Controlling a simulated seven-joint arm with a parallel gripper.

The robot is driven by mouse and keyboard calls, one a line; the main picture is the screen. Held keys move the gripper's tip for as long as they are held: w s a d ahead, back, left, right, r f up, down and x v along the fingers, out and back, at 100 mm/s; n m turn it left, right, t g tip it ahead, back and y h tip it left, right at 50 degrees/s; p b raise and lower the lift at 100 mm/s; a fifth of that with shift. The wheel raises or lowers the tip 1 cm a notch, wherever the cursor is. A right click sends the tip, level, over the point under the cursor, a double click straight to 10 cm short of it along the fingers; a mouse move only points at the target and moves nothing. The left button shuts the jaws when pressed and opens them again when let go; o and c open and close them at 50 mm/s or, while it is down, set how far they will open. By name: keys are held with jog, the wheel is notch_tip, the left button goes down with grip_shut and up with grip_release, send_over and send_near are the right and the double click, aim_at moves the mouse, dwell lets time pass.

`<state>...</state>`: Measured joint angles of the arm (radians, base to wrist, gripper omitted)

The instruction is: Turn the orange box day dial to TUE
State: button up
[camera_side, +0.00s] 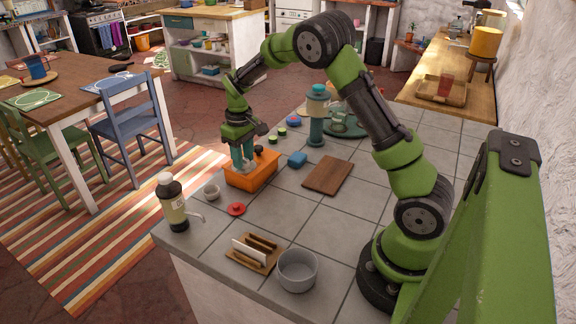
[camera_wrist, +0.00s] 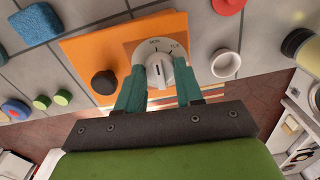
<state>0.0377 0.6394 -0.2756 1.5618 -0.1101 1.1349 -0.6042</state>
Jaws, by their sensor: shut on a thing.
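The orange box (camera_side: 262,178) sits on the tiled counter in the side view, below my gripper (camera_side: 242,165). In the wrist view the orange box (camera_wrist: 88,42) carries a round white dial (camera_wrist: 157,62) with a raised grip bar and a dark mark. Small day labels show above the dial; one at the right looks like TUE, the other like MON. My gripper (camera_wrist: 158,80) is shut on the dial, a teal finger on each side. A black knob (camera_wrist: 104,83) stands left of the dial.
A white cup (camera_side: 211,191), a red lidded piece (camera_side: 236,209) and a dark bottle (camera_side: 172,203) stand near the box. A blue sponge (camera_side: 297,159) and a wooden board (camera_side: 328,177) lie to its right. The counter's left edge is close to the box.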

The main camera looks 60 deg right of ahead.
jog(key=shift+m, duration=4)
jog(key=o, duration=1.1)
jog(key=shift+c, duration=0.2)
jog(key=shift+r, duration=0.1)
notch_tip(320, 180, up, 17)
